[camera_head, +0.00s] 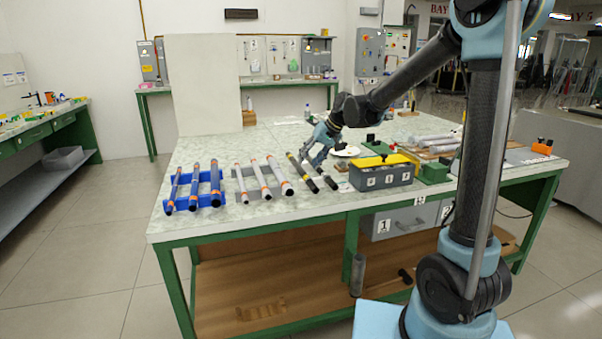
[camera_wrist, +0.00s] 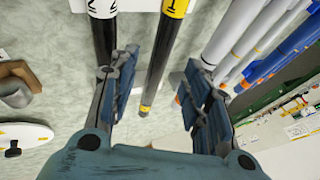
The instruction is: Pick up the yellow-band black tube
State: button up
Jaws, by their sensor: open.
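The yellow-band black tube (camera_wrist: 163,50) runs between my gripper's two fingers in the wrist view. It has a yellow label band near the top edge and a thin yellow ring near its lower end. In the head view it is the left one of two black tubes (camera_head: 302,172) on the table. My gripper (camera_wrist: 160,62) is open, with the fingers apart on either side of the tube; whether either touches it I cannot tell. In the head view my gripper (camera_head: 315,152) is low over the black tubes and hides part of them.
A white-band black tube (camera_wrist: 104,40) lies close beside the left finger. Grey tubes (camera_head: 263,180) and a blue rack (camera_head: 216,188) with blue tubes lie to the left in the head view. A yellow-topped grey box (camera_head: 383,178) stands to the right.

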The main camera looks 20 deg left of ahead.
aim_at(300, 170)
jog(key=shift+x, duration=2.7)
jog(key=shift+w, duration=0.15)
jog(key=c, duration=0.9)
